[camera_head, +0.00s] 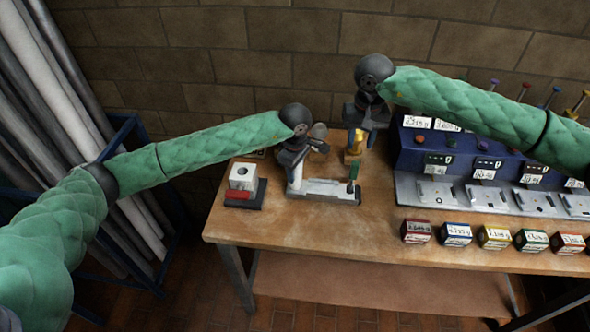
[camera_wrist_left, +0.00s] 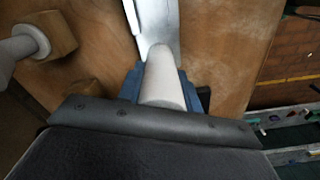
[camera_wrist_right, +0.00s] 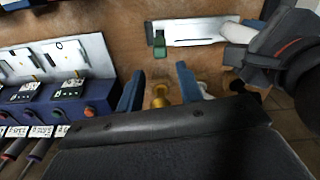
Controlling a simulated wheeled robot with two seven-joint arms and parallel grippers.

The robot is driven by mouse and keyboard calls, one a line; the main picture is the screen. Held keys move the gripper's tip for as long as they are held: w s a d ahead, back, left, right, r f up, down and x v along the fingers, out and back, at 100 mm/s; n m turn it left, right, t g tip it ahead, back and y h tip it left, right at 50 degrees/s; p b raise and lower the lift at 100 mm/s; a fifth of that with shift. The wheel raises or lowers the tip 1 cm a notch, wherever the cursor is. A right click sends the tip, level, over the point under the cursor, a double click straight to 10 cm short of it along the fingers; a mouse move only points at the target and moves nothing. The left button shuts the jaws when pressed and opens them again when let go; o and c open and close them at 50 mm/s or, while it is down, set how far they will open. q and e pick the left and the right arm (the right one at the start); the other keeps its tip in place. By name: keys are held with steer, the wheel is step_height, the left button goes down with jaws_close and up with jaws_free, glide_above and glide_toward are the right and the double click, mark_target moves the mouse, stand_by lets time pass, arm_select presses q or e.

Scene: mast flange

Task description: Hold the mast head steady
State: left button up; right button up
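The mast (camera_head: 296,176) is a pale grey piece at the left end of a flat metal plate (camera_head: 325,187) on the wooden table. My left gripper (camera_head: 291,160) is at its top. In the left wrist view the blue fingers lie on both sides of the rounded mast head (camera_wrist_left: 165,75) and appear shut on it. My right gripper (camera_wrist_right: 160,85) is open and empty, above the table. A brass-coloured part (camera_wrist_right: 160,97) stands below and between its fingers; it also shows in the head view (camera_head: 355,142). A green piece (camera_wrist_right: 159,46) sits at the plate's other end.
A white block with a hole (camera_head: 243,176) stands on a dark and red holder at left. A blue bench unit (camera_head: 408,160) with displays and metal pads fills the right. Several coloured boxes (camera_head: 456,235) line the front edge. The table's front left (camera_head: 270,228) is clear.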

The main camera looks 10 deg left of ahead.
mark_target(355, 170)
arm_select(q)
steer(key=c, duration=0.3)
jaws_close()
arm_select(e)
steer(key=shift+o, duration=0.8)
steer(key=shift+m, duration=0.7)
steer(key=shift+f, duration=0.1)
step_height(355, 170, down, 12)
steer(key=shift+r, duration=0.2)
jaws_close()
